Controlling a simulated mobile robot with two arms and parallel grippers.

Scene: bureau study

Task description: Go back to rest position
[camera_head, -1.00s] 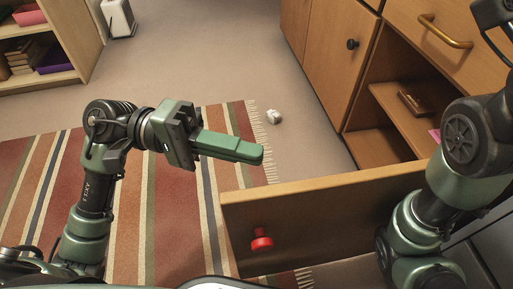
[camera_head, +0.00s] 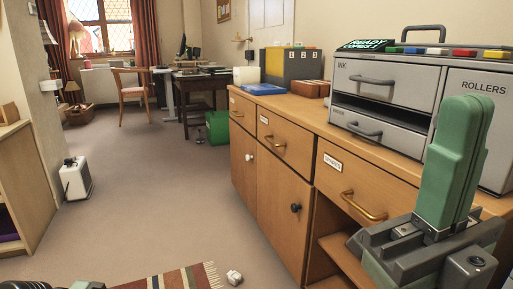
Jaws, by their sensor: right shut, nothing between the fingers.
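My right gripper (camera_head: 455,165) stands large at the right of the head view. Its green fingers point up and are shut together, with nothing between them. It is in front of the wooden cabinet and the grey machine, and hides part of both. My left gripper's fingers are not in the picture. Only small dark and green parts of my left arm show at the bottom left edge.
A wooden cabinet (camera_head: 285,182) runs along the right, bearing a grey machine (camera_head: 385,85) with drawers. A striped rug (camera_head: 175,280) and a small pale crumpled object (camera_head: 234,278) lie at the bottom. Floor (camera_head: 160,190) is clear towards a desk (camera_head: 200,85) and chair (camera_head: 132,90).

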